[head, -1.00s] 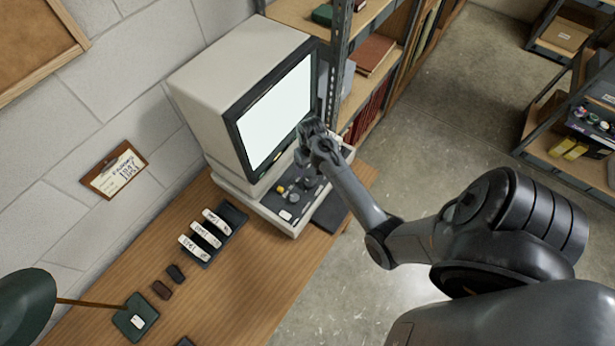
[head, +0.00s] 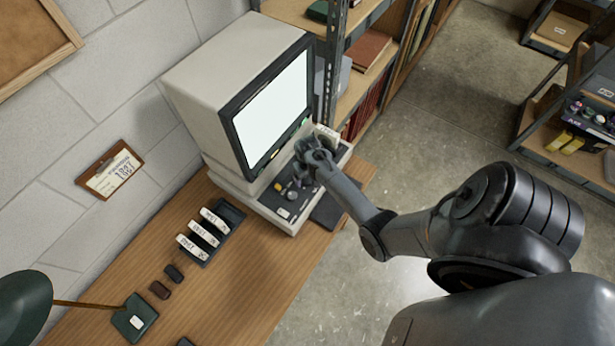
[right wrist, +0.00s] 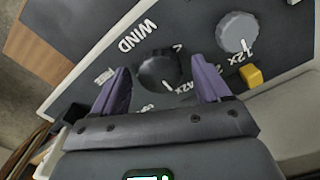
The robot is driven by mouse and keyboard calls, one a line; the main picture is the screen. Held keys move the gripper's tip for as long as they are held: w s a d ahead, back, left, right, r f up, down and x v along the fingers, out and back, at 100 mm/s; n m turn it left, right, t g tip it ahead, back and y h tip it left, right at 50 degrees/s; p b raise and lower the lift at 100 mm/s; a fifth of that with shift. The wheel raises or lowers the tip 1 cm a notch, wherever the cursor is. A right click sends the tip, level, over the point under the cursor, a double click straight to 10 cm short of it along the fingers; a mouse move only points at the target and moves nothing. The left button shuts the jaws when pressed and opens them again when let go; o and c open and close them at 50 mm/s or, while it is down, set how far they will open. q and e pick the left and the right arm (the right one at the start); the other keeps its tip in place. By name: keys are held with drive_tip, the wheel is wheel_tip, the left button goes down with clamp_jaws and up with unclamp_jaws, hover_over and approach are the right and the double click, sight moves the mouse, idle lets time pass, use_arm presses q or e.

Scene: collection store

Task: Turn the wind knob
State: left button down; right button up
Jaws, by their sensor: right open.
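The wind knob (right wrist: 158,70) is a round dark knob with a white pointer line, on the dark control panel (right wrist: 75,90) beside the printed word WIND. In the right wrist view it lies between the two purple fingers of my right gripper (right wrist: 160,84). The fingers are open, one on each side, with a visible gap to the knob. In the head view my right gripper (head: 303,170) is low over the panel of the microfilm reader (head: 235,75) and hides the wind knob there. My left gripper is not in view.
A grey knob (right wrist: 237,31) and a yellow button (right wrist: 251,76) sit close to the wind knob. The reader's lit screen (head: 272,115) rises behind the panel. A tray of labelled boxes (head: 208,234) stands left on the wooden desk (head: 255,265). A metal shelf (head: 331,60) is behind.

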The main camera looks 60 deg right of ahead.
drive_tip(key=c, duration=1)
drive_tip(key=shift+c, duration=0.2)
